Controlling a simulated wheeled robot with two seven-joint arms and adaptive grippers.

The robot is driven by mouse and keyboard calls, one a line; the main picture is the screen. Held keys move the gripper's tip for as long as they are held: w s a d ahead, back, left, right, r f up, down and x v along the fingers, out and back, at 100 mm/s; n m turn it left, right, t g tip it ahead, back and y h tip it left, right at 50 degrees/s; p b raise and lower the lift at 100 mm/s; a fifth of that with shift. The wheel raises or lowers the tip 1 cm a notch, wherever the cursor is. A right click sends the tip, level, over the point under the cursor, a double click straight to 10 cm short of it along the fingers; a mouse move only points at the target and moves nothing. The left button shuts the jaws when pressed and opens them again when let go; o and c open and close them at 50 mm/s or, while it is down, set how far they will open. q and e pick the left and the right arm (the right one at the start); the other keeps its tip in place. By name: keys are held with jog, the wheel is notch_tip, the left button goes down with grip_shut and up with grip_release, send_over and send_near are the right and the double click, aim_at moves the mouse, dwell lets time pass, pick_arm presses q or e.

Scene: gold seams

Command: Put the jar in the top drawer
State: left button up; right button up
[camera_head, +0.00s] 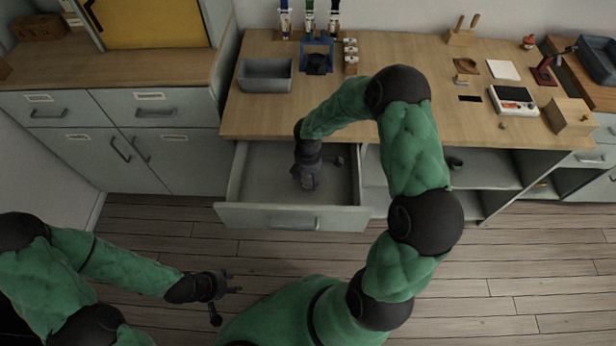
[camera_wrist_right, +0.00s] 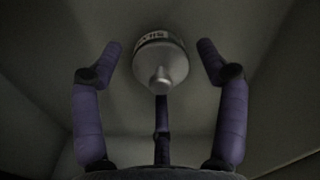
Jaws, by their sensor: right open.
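The top drawer (camera_head: 252,190) is pulled out below the worktop. My right gripper (camera_head: 308,178) reaches down into it. In the right wrist view its three purple fingers are spread open. The jar (camera_wrist_right: 160,55), pale and rounded with a knob and a dark lettered label band, is between the fingertips in that view, resting in the grey drawer interior. The fingers look apart from it. In the head view the gripper mostly hides the jar. My left gripper (camera_head: 222,294) hangs over the floor in front of the drawer, fingers spread and empty.
The wooden worktop (camera_head: 420,85) holds a grey bin (camera_head: 265,75), a rack of bottles (camera_head: 310,20), a small scale (camera_head: 513,100) and a wooden block (camera_head: 569,117). The drawer has free room around the gripper. Open shelves (camera_head: 485,170) lie to the right.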

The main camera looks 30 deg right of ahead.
notch_tip(320, 180, up, 10)
jog(key=p, duration=0.4)
jog(key=shift+r, duration=0.15)
